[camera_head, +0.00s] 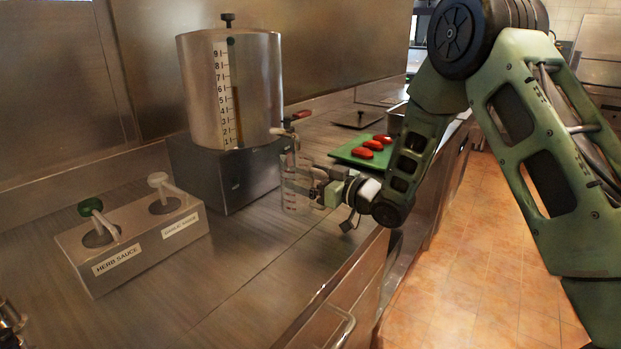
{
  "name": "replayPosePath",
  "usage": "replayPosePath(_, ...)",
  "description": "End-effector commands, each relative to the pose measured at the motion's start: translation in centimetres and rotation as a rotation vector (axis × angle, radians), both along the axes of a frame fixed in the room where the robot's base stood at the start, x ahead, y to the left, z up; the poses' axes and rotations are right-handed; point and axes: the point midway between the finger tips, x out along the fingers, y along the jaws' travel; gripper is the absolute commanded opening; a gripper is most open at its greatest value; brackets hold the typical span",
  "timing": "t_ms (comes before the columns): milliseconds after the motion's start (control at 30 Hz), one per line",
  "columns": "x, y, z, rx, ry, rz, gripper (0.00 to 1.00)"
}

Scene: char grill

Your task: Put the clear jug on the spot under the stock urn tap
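The stock urn (253,88) is a steel cylinder with a numbered level scale, standing on a dark metal block. Its tap (297,117), with a red handle, sticks out on the right side. The clear jug (291,196) is see-through with faint markings and is upright just below the tap. My gripper (312,190) reaches in from the right at the jug's side, with its fingers at the jug. The fingers are small and partly seen through the clear wall, so I cannot tell whether they are closed on it. Whether the jug's base touches the counter is also unclear.
A sauce dispenser box (135,246) with a green and a white pump stands at the front left. A green board (352,157) with several red items lies behind my gripper. The steel counter (235,285) is bare in front of the jug, up to its right edge.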

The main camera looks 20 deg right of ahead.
Motion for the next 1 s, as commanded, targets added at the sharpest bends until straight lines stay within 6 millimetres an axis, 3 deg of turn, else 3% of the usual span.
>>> replayPosePath(233,-0.4,-0.4,0.3,-0.001,0.001,-0.001,0.89)
replayPosePath(700,-7.8,-5.8,0.2,0.000,0.000,-0.003,0.89)
replayPosePath(1000,-9.7,-7.1,0.3,0.001,0.000,0.000,0.89)
